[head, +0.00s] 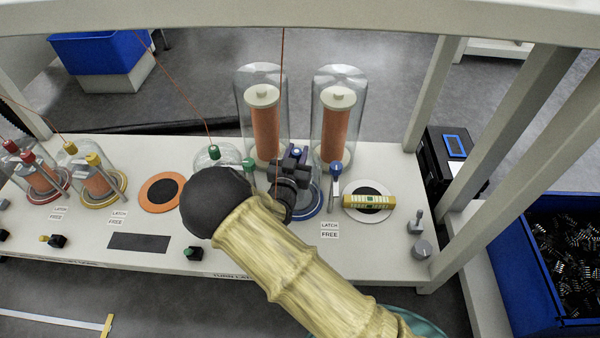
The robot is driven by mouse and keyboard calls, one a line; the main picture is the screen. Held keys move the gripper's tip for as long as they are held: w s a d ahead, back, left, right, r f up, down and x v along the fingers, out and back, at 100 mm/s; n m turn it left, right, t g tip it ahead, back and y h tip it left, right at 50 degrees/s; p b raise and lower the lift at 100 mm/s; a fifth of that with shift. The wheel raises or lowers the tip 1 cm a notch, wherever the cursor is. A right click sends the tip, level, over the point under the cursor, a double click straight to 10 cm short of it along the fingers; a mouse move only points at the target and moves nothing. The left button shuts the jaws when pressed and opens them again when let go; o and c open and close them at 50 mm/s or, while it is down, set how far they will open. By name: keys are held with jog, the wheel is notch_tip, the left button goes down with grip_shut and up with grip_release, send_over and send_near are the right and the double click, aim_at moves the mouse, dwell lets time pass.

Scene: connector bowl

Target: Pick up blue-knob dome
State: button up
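The blue-knob dome stands on the white bench, left of a blue-topped latch post (336,168). Its blue base ring (315,207) shows below and right of my gripper. My dark gripper (296,158) is at the top of this dome, reached from the front by my thick pale-yellow arm. The fingers are small and dark here, so I cannot tell whether they are open or shut on the knob.
Two tall clear covers over orange cylinders (265,130) (335,130) stand behind. A green-knob dome (213,153) is at left, partly behind my arm. Red-knob (28,157) and yellow-knob (93,159) domes stand farther left. A yellow-green piece (369,202) lies on a white-and-black disc at right.

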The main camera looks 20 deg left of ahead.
jog(key=shift+s+a, duration=0.15)
grip_shut()
jog(key=shift+r, duration=0.15)
jog(key=shift+r, duration=0.25)
notch_tip(320, 180, up, 17)
jog(key=p, duration=1)
jog(key=shift+r, duration=0.15)
